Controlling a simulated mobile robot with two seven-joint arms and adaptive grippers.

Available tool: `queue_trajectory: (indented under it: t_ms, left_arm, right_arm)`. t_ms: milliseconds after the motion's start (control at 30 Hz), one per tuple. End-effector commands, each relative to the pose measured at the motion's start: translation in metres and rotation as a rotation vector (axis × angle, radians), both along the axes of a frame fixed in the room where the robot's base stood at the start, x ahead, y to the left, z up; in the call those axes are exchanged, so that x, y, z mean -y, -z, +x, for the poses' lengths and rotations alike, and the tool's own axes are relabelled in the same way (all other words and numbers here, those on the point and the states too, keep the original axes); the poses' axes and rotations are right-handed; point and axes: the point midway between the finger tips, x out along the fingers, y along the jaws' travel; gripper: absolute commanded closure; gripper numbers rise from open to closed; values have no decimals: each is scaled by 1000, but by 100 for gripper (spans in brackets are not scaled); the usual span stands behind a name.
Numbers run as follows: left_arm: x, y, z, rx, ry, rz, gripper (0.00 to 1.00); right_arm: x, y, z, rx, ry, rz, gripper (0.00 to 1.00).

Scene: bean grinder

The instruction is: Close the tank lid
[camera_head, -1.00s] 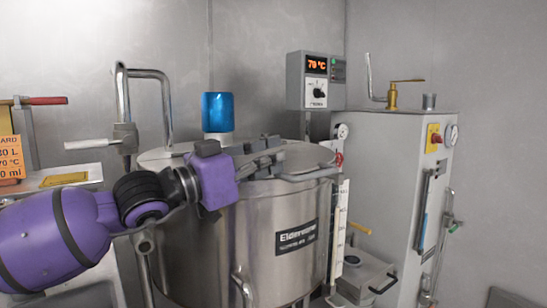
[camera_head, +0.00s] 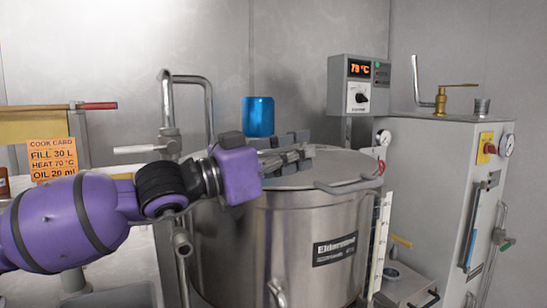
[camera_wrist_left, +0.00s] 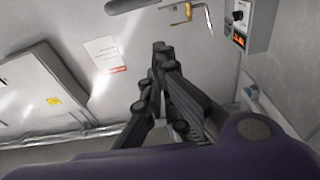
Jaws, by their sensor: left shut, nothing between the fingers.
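The steel tank (camera_head: 318,245) stands in the middle of the head view. Its lid (camera_head: 335,172) lies flat across the top, with a grey bar handle (camera_head: 350,185) at its front right edge. My left gripper (camera_head: 306,156) reaches in from the left over the lid, left of and a little above the handle. Its fingers are shut with nothing between them, and it seems clear of the handle. In the left wrist view the closed fingertips (camera_wrist_left: 161,48) meet. My arm hides the lid's left part. My right gripper is not in view.
A blue cylinder (camera_head: 258,116) rises behind my gripper. A control box (camera_head: 359,85) reading 79 °C is behind the tank. A grey cabinet (camera_head: 435,190) with pipes stands right. A bent pipe (camera_head: 168,105) and an orange cook card (camera_head: 53,160) are left.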

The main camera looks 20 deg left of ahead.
Motion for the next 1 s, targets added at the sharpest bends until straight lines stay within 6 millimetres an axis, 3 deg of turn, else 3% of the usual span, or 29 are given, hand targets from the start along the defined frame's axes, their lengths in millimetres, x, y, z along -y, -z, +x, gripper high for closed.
queue_trajectory:
  t_ms: [500,1000]
  left_arm:
    - [-35,7,-36,-1,-1,-1,100]
    - [-43,7,-46,4,3,0,100]
  right_arm:
    - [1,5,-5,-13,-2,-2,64]
    - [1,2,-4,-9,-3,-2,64]
